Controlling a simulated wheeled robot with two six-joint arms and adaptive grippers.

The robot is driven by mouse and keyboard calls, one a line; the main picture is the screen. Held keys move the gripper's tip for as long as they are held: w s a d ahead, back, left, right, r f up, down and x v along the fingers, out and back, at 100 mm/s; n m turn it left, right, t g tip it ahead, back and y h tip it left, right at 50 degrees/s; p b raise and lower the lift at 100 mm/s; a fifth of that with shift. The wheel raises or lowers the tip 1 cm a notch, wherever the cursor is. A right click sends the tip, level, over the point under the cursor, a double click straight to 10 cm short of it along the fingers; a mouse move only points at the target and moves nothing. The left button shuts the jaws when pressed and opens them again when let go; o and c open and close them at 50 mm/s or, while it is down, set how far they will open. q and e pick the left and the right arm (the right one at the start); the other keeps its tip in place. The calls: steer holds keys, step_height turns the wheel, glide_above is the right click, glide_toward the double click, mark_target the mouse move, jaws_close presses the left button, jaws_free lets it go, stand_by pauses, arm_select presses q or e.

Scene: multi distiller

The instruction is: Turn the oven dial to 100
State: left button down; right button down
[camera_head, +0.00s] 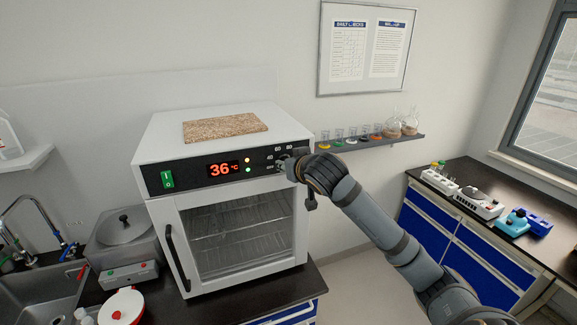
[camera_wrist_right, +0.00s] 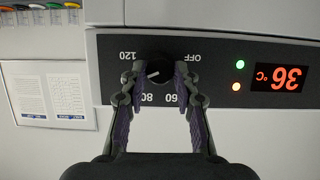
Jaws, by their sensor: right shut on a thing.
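The white oven (camera_head: 160,135) stands on the dark counter with its door shut. Its red display (camera_head: 222,169) reads 36 °C. My right gripper (camera_head: 290,166) reaches the right end of the black panel and covers much of the dial in the head view. In the right wrist view, which is upside down, my right gripper (camera_wrist_right: 158,77) is shut on the black dial (camera_wrist_right: 156,70), one finger on each side. The dial's white mark slants left, between the 120 and 80 labels. The left finger hides the label there. OFF and 60 are readable. My left gripper is not in view.
A brown board (camera_head: 225,127) lies on top of the oven. A wall shelf (camera_head: 350,144) with glassware and coloured powders runs to the right. A sink (camera_head: 35,290) and a grey lidded device (camera_head: 122,235) are at the left. A side bench (camera_head: 470,215) holds lab devices.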

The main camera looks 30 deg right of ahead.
steer(key=shift+f, duration=0.1)
stand_by(0.3)
steer(key=c, duration=1)
jaws_free()
step_height(320, 180, up, 10)
